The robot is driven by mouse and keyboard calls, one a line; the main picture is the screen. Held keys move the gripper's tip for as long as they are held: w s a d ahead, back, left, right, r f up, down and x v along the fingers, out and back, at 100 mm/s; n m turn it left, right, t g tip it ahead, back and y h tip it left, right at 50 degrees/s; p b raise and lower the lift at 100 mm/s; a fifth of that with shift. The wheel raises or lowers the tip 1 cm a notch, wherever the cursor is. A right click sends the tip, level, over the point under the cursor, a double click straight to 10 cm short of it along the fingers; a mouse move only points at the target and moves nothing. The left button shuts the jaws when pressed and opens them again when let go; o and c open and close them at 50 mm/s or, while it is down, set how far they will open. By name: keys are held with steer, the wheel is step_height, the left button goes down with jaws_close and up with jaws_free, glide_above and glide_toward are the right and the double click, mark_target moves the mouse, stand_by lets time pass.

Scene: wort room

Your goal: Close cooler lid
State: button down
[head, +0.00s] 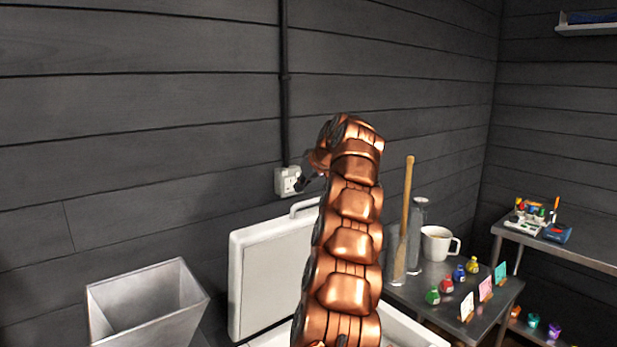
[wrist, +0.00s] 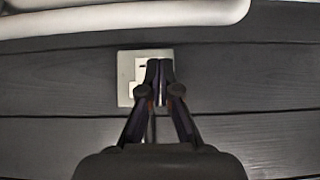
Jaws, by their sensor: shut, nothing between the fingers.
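The white cooler lid (head: 272,270) stands upright, open, in the middle of the head view, with a handle along its top edge. Part of the white cooler body (head: 411,335) shows at the bottom, mostly hidden behind my copper arm. My gripper (head: 302,186) is shut and empty, above the lid and in front of the wall outlet. In the wrist view my gripper (wrist: 160,66) has its fingertips together over the outlet plate. A white rounded edge (wrist: 130,14), which looks like part of the lid, crosses the top of that view, apart from the fingertips.
A grey metal bin (head: 147,305) stands left of the cooler. A low table (head: 420,292) on the right holds a mug (head: 437,243), metal cylinders, a wooden paddle (head: 404,215), small bottles and cards. Another table (head: 580,246) stands farther right. The dark plank wall is close behind.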

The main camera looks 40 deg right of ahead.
steer(key=shift+s, duration=0.4)
steer(key=shift+s+f, duration=0.2)
steer(key=shift+s+a+f, duration=0.15)
steer(key=shift+s, duration=0.35)
steer(key=shift+s+f, duration=0.3)
steer(key=shift+s, duration=0.4)
steer(key=shift+f, duration=0.1)
